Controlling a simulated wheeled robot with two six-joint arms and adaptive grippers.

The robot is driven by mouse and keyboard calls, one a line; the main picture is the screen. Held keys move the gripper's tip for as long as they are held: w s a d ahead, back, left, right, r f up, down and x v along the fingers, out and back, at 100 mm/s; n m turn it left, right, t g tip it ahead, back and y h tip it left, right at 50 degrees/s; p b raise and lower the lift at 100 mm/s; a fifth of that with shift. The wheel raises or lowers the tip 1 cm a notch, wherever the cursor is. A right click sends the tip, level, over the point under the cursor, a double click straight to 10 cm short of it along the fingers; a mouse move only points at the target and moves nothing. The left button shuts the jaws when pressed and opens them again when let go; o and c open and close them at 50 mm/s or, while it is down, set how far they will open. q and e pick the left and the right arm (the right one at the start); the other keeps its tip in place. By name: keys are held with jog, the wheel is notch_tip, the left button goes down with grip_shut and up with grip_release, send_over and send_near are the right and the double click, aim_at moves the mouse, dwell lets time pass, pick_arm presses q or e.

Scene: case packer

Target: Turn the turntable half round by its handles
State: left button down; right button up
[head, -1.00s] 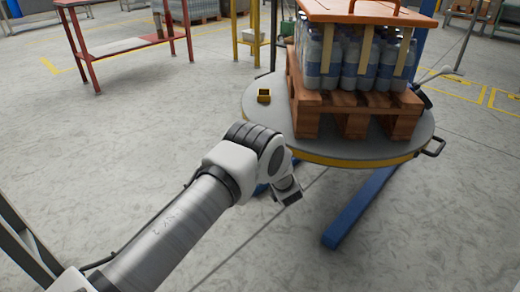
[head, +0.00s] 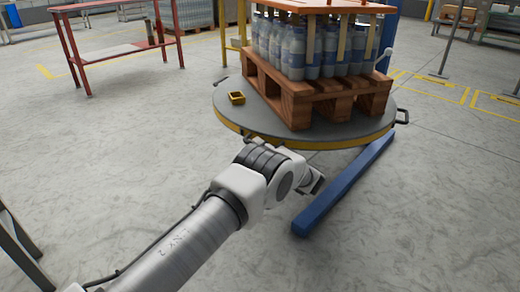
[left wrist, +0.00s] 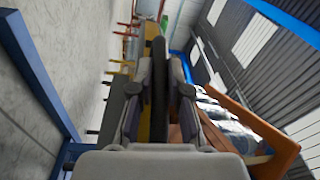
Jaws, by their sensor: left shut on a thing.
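The round grey turntable (head: 232,118) with a yellow rim stands in the upper middle of the head view. It carries a wooden pallet (head: 297,108) of wrapped bottles (head: 312,52) under an orange top board. In the left wrist view my left gripper (left wrist: 160,75) is shut on a dark handle bar (left wrist: 158,50) beside the yellow rim. My right gripper is not in view.
A blue floor beam (head: 345,185) runs out below the turntable at the front right. A red-framed table (head: 120,52) stands at the back left. The floor between is clear.

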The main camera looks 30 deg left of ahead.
pick_arm(q)
jog(key=shift+d, duration=0.15)
jog(key=c, duration=1.1)
grip_release()
jog(key=shift+w, duration=0.1)
jog(key=shift+c, duration=0.2)
jog(key=v, duration=1.2)
